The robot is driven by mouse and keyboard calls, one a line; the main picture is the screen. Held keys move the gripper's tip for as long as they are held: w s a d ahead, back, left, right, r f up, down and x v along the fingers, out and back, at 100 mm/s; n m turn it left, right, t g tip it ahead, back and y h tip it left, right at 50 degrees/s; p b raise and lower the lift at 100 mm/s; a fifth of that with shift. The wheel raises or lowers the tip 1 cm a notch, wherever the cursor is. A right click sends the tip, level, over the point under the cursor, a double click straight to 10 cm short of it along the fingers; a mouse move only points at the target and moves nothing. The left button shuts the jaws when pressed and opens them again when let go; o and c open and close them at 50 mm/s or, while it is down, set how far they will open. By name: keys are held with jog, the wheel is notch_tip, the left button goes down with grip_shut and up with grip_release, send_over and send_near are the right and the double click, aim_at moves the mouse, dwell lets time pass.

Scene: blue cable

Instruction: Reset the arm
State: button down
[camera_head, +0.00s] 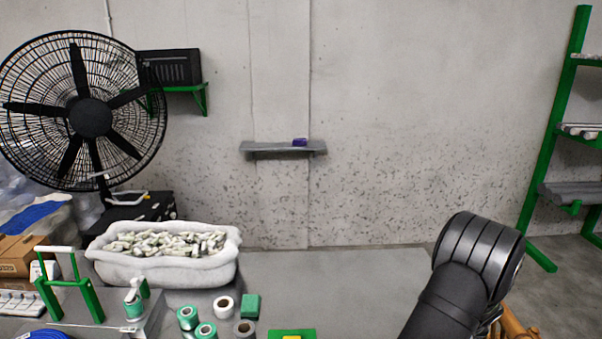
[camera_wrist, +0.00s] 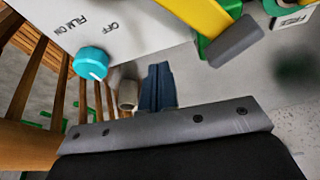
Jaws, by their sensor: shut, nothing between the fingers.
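My arm shows at the lower right of the head view as a black, ribbed joint and link, bent over at the bottom edge. My gripper is out of sight in the head view. In the wrist view my gripper (camera_wrist: 158,72) shows as two dark blue fingers pressed together beyond a grey bolted bar. It is shut and holds nothing. A white panel (camera_wrist: 110,35) marked "FILM ON" and "OFF", with a teal knob (camera_wrist: 92,62), lies beyond the fingers at the upper left. Whether the fingers touch anything cannot be told.
A white tub (camera_head: 160,268) of small packets stands at the left of the grey table (camera_head: 340,285). Several rolls and a green block (camera_head: 250,305) lie in front. A blue coil (camera_head: 45,334) shows at the bottom left. Wooden slats (camera_wrist: 35,75) and a yellow part (camera_wrist: 200,15) flank the gripper.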

jog(key=shift+w+a+n+y, duration=0.15)
jog(key=shift+w+n+y, duration=0.05)
jog(key=shift+w+n, duration=0.35)
jog(key=shift+w+a+n+y, duration=0.2)
jog(key=shift+w+n, duration=0.2)
jog(key=shift+n, duration=0.25)
jog(key=shift+w, duration=0.55)
jog(key=shift+s, duration=0.15)
